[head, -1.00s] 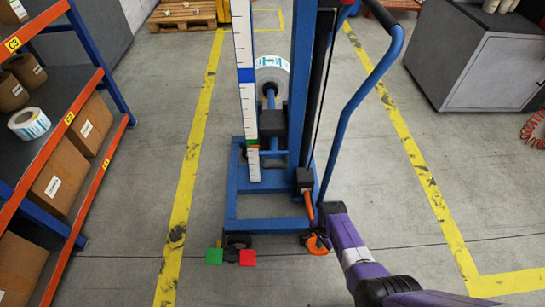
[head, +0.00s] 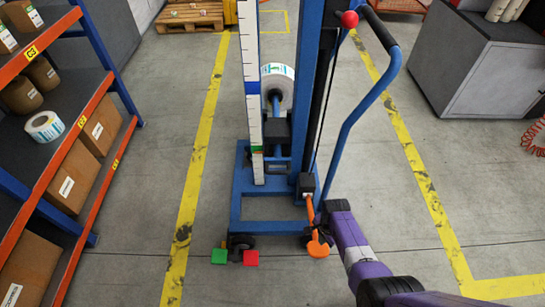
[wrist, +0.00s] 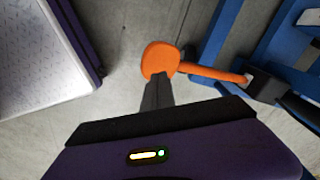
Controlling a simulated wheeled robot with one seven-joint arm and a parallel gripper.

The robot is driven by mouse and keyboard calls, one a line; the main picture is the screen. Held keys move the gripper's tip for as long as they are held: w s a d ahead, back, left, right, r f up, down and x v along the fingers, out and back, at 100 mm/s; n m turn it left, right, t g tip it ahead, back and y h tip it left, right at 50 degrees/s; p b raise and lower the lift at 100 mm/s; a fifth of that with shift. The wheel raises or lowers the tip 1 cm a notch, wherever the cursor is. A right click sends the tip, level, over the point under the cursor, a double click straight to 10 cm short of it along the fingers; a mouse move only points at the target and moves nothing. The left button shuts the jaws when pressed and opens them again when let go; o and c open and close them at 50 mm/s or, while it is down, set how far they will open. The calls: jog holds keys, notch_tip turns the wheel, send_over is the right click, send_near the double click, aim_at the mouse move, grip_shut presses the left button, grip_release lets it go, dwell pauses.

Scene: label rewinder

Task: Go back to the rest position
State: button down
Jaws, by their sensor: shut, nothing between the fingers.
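My gripper (wrist: 158,92) is shut and empty; its dark fingertips show in the wrist view. They point at the orange pad of a pedal lever (wrist: 160,59) and overlap its lower edge in the picture; I cannot tell whether they touch. In the head view my purple and grey arm reaches in from the lower right, with its end beside the orange lever (head: 318,245) at the foot of the blue lift stand (head: 240,190). The fingers are hard to make out there.
The stand carries a label roll (head: 277,85), a red knob (head: 349,19) and a curved push handle (head: 357,110). A shelf with boxes (head: 68,175) stands at left, a grey cabinet (head: 490,75) at right.

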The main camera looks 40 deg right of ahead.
jog(key=w+d+r+n+t+h, duration=0.35)
jog(key=w+d+r, duration=0.25)
jog(key=w, duration=0.2)
notch_tip(320, 180, up, 7)
jog(key=n+t, duration=0.4)
jog(key=s+a+r+n+t, duration=0.3)
jog(key=s+a+r, duration=0.25)
jog(key=r, duration=0.35)
jog(key=s+a+r+n+t, duration=0.35)
jog(key=a+r, duration=0.25)
jog(key=r, duration=0.2)
jog(key=s+a+r+n+t, duration=0.25)
jog(key=s+a+r, duration=0.3)
jog(key=r, duration=0.35)
jog(key=s+a+r+n+g+y, duration=0.1)
jog(key=s+a+r, duration=0.2)
jog(key=s, duration=0.3)
jog(key=s+a+r+n+y, duration=0.1)
jog(key=s+a+r+y, duration=0.1)
jog(key=s+a+r, duration=0.2)
jog(key=shift+s+a+r+g, duration=0.2)
jog(key=shift+s+r+g, duration=0.2)
jog(key=shift+s, duration=0.45)
